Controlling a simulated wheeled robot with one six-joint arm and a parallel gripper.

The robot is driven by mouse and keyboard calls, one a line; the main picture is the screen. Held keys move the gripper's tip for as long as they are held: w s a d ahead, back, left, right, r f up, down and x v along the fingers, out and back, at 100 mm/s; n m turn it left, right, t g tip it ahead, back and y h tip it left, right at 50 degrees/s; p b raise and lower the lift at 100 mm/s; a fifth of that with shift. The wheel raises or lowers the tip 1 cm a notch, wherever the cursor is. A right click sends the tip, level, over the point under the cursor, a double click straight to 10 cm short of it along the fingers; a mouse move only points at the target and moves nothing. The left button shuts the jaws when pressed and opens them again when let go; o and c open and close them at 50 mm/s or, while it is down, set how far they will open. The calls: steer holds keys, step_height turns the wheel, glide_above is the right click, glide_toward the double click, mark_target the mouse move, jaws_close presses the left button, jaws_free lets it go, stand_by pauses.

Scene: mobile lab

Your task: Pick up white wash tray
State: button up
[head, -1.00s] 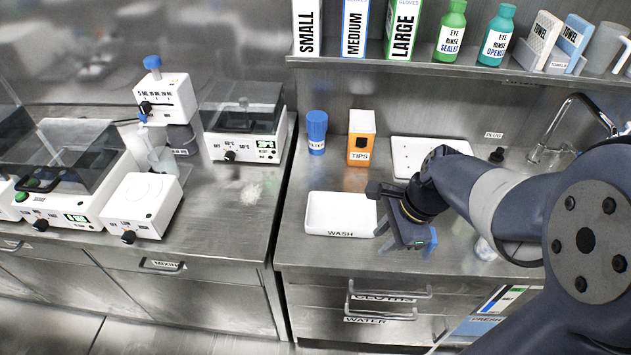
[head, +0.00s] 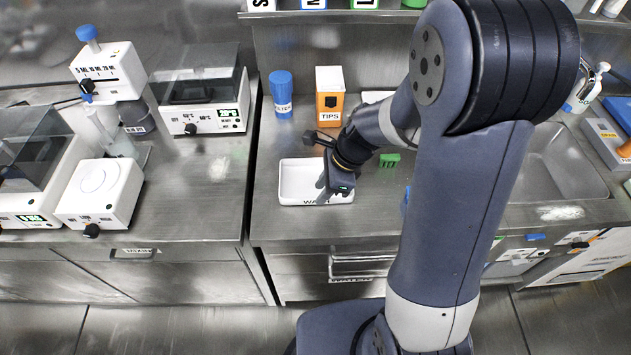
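The white wash tray (head: 298,181) is a shallow rectangular tray lying flat on the steel counter, with its front label partly hidden. My gripper (head: 324,188) is at the tray's right side, with its dark body and a grey finger over the right part of the tray. The wrist and gripper hide the tray's right end. I cannot tell whether the fingers touch the tray, nor how far apart they are.
Behind the tray stand a blue-capped filter bottle (head: 281,94) and an orange and white tips box (head: 329,97). A green block (head: 389,160) lies right of my wrist. A sink (head: 562,165) is at the right. The counter left of the tray is clear.

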steer(key=shift+x, duration=1.55)
steer(key=shift+s+d, duration=0.15)
steer(key=shift+c, duration=0.2)
jaws_close()
